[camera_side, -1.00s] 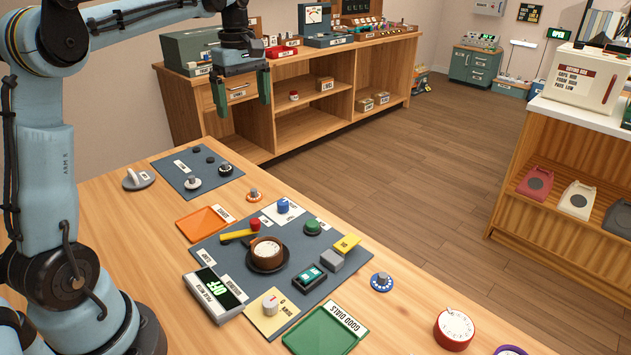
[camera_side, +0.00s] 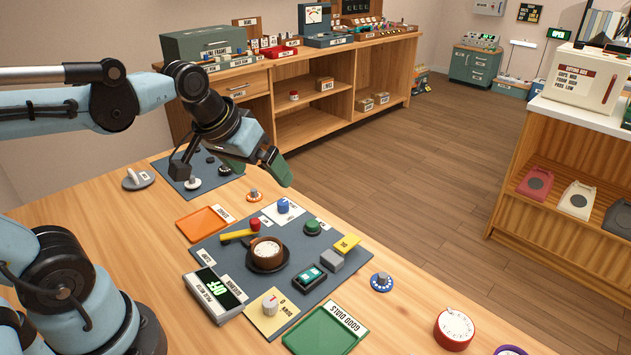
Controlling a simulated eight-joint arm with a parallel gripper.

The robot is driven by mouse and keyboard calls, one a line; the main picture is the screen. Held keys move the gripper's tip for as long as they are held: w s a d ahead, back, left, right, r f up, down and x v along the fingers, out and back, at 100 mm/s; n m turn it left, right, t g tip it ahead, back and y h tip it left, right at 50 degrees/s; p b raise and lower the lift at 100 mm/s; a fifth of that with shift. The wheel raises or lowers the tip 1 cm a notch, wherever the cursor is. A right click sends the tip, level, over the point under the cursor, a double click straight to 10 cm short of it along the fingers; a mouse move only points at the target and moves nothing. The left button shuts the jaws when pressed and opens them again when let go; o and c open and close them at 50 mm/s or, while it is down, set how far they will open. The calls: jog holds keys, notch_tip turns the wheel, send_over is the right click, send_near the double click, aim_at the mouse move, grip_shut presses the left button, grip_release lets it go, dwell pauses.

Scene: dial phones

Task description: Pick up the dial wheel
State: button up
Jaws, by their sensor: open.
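Several round dial-like pieces lie on the wooden table, and I cannot tell which one the task means. A small orange wheel (camera_side: 254,195) lies just beyond the grey mat. A blue wheel (camera_side: 381,282) with a white ring lies to the mat's right. A red-rimmed white dial (camera_side: 454,329) sits at the right front, and a purple ring (camera_side: 510,351) is partly cut off by the lower edge. A white-faced dial (camera_side: 267,248) sits in a brown holder on the mat. My gripper (camera_side: 257,169) is open and empty, tilted above the table's far side, apart from every wheel.
A smaller dark mat (camera_side: 178,183) is behind.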

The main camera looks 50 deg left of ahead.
jog(key=s+d+f+m, duration=0.1)
jog(key=s+d+f+m+t, duration=0.1)
jog(key=f+m, duration=0.1)
jog(key=shift+s+d, duration=0.1)
jog(key=shift+s, duration=0.05)
jog(key=shift+c, duration=0.5)
jog(key=shift+s+f, duration=0.1)
jog(key=shift+f, duration=0.05)
jog(key=shift+c, duration=1.1)
jog(key=c, duration=0.7)
jog(key=shift+o, duration=0.2)
jog(key=n+g, duration=0.4)
jog(key=g, duration=0.3)
send_over(254, 190)
jog(key=f, duration=0.2)
jog(key=shift+n, duration=0.3)
notch_tip(254, 190, down, 11)
jog(key=shift+f, duration=0.1)
